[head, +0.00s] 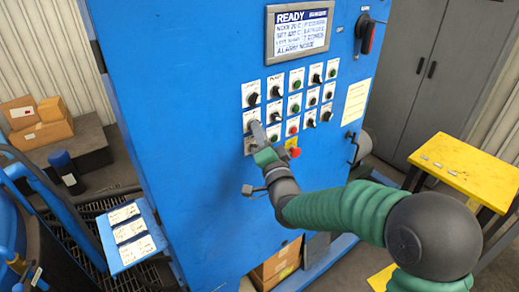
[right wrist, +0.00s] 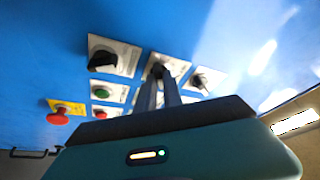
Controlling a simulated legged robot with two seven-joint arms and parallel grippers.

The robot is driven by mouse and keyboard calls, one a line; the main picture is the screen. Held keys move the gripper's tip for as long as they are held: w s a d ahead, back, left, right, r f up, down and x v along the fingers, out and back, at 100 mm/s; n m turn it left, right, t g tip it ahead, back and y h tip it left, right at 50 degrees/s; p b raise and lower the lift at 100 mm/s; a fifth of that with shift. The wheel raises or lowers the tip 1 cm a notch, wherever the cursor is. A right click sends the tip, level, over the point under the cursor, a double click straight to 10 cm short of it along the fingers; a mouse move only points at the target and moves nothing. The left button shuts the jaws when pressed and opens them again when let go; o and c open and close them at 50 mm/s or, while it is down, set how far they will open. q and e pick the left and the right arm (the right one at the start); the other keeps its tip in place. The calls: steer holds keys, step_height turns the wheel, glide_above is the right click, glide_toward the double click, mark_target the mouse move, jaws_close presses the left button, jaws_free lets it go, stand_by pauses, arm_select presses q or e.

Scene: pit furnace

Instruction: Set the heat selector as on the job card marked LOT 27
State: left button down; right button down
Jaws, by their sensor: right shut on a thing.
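The blue furnace cabinet carries a panel of selector knobs and buttons, with labels too small to read. My right gripper (head: 257,131) reaches the left column of this panel; its fingers (right wrist: 160,92) are shut on a dark selector knob (right wrist: 157,69). The fingers partly hide this knob, and its pointer setting cannot be told. Whether it is the heat selector cannot be read. Three white job cards (head: 130,231) lie on a blue sloped shelf (head: 116,263) at the left; their print, including any lot number, is unreadable. My left gripper is not in view.
A display (head: 299,32) above the knobs reads READY. A red mushroom button (head: 294,152) sits low right of the gripper, also in the right wrist view (right wrist: 58,118). A red-black switch (head: 367,34) is upper right. A yellow table (head: 468,168) stands right.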

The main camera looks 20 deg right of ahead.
steer(key=shift+w+d+f+n+y+b, duration=0.1)
steer(key=shift+f+n+y+b, duration=0.1)
steer(key=shift+n+y+b, duration=2.05)
steer(key=shift+d+f+n+y+b, duration=0.2)
steer(key=shift+n+y+b, duration=0.55)
steer(key=shift+n+b, duration=2.8)
steer(key=shift+w+d+f+n+y+b, duration=0.1)
steer(key=shift+f+n+y+b, duration=0.15)
steer(key=shift+n+y+b, duration=2.6)
steer(key=shift+r+n+g+h+p, duration=0.1)
steer(key=shift+n+g+h+p, duration=0.2)
steer(key=shift+n+h+p, duration=0.75)
steer(key=c, duration=1.9)
jaws_free()
steer(key=o, duration=0.4)
steer(key=shift+w, duration=0.2)
steer(key=b+v, duration=0.3)
steer(key=v, duration=1.4)
steer(key=shift+a+r, duration=0.1)
steer(key=shift+a, duration=0.05)
